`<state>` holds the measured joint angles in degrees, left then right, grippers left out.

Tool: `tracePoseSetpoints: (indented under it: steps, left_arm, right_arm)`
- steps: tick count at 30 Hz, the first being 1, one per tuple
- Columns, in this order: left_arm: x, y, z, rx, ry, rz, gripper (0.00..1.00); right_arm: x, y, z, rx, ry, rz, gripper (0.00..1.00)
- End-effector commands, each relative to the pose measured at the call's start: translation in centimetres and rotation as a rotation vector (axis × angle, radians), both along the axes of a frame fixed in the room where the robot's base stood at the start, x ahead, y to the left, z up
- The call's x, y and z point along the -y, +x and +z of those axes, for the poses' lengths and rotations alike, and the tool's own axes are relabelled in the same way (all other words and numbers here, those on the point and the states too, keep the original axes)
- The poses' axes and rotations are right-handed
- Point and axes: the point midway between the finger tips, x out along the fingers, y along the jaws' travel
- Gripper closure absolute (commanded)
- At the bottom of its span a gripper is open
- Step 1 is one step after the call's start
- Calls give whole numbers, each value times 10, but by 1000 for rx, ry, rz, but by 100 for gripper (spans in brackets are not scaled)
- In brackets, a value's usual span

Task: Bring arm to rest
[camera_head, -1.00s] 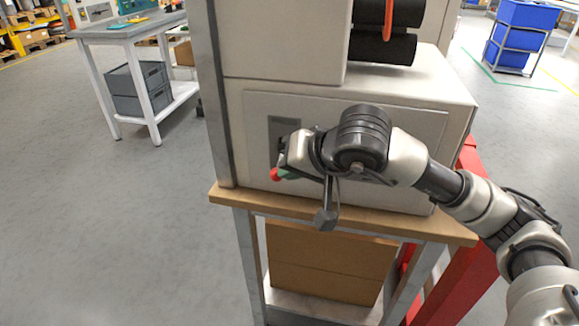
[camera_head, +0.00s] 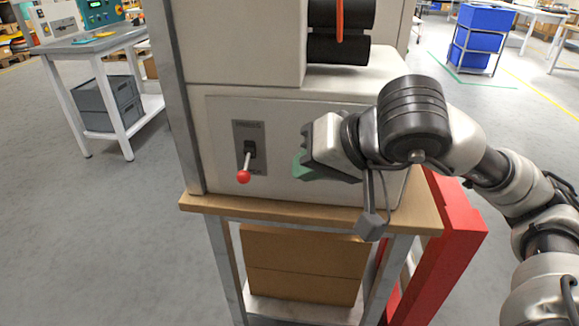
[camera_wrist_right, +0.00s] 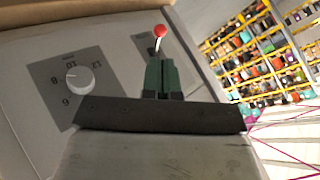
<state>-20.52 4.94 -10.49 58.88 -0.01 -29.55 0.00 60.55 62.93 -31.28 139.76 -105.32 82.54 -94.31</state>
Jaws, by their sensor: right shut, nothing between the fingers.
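My right gripper (camera_head: 301,168) is in front of the machine's front panel (camera_head: 222,110) in the head view, to the right of a lever (camera_head: 244,175) with a red ball knob. The gripper is shut and empty, and a gap separates it from the lever. The lever points down on its dark plate. In the right wrist view the green fingers (camera_wrist_right: 161,72) are together, with the red-knobbed lever (camera_wrist_right: 160,31) beyond their tips. A white dial (camera_wrist_right: 80,81) on a numbered plate shows to their left. My left gripper is not in view.
The machine stands on a wooden-topped bench (camera_head: 300,216) with a cardboard box (camera_head: 300,265) below. A red post (camera_head: 440,240) stands close under my right arm. Black rollers (camera_head: 338,48) sit above the panel. A table (camera_head: 95,42) with grey crates is at left; the floor between is clear.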

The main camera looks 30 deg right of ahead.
Motion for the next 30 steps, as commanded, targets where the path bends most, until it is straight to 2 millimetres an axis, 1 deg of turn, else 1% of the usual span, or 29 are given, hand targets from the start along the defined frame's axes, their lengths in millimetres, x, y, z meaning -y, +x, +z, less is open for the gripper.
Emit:
tracePoseSetpoints:
  steps: [3,12,17,20,23,25,26,27,28,29,30]
  left_arm:
    - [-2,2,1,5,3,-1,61]
    - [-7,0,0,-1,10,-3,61]
    - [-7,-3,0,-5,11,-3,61]
    - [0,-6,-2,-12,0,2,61]
    - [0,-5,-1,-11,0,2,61]
    - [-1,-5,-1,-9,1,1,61]
    - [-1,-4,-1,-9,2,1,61]
    - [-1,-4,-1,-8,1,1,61]
    - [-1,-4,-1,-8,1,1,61]
    - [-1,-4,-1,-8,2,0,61]
    - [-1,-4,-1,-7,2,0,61]
  right_arm:
    - [2,-5,3,0,-1,-1,100]
    - [2,-5,3,0,0,0,100]
    - [2,-5,3,0,0,0,100]
    - [-1,-6,2,-6,11,6,100]
    - [-18,-10,-4,-54,106,50,100]
    - [-43,-19,-10,-134,258,107,100]
    - [-56,-24,-11,-182,346,136,100]
    - [-73,-33,-12,-260,478,175,100]
    - [-86,-40,-11,-329,589,200,100]
    - [-97,-48,-7,-402,706,221,100]
    - [-110,-56,-1,-509,867,243,100]
